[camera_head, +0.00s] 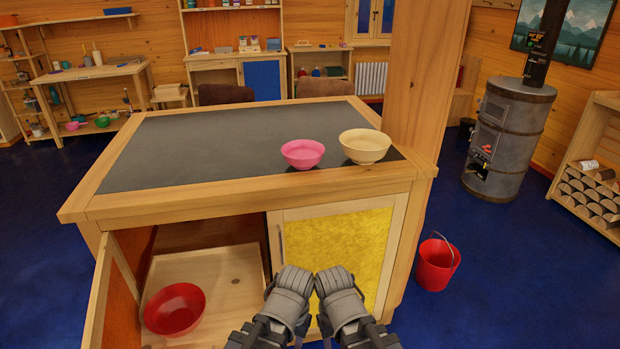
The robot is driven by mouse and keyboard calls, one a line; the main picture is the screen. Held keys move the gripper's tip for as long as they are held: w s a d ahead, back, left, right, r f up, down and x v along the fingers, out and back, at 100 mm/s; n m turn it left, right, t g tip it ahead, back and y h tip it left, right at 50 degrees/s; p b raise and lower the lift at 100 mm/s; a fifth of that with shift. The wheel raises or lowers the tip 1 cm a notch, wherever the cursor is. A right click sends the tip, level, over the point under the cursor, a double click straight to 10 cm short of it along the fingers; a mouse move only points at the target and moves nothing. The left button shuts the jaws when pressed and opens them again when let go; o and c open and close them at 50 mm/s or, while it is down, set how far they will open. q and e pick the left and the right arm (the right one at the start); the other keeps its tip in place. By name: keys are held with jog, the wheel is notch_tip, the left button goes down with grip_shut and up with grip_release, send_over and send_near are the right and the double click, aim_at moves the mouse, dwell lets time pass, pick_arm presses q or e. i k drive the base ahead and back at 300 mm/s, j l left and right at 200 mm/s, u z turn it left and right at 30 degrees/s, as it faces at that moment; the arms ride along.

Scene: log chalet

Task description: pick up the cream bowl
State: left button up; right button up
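The cream bowl (365,147) stands upright near the front right corner of the dark counter top, just right of a pink bowl (302,154). My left gripper (296,272) and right gripper (333,275) are side by side at the bottom middle, in front of the cabinet and below the counter's front edge. Both are well below the cream bowl and not touching it. Their fingertips point away from me and are too foreshortened to tell open from shut. I see nothing held in either one.
The counter (220,140) has free room on its left. Below it, the left cabinet door (103,295) stands open, with a red bowl (174,309) inside. The yellow door (335,250) is shut. A red bucket (435,264) stands on the floor at right, and a wooden post (425,80) rises behind the counter's right corner.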

aim_at(364, 146)
jog(key=i+l+u, duration=0.1)
jog(key=l, duration=0.35)
jog(key=i+l+u, duration=0.1)
jog(key=l, duration=0.4)
jog(key=i+l+u, duration=0.1)
jog(key=i+l, duration=0.15)
jog(key=l, duration=0.25)
jog(key=i+l+u, duration=0.1)
jog(key=l, duration=0.4)
jog(key=i+l+u, duration=0.1)
jog(key=l, duration=0.4)
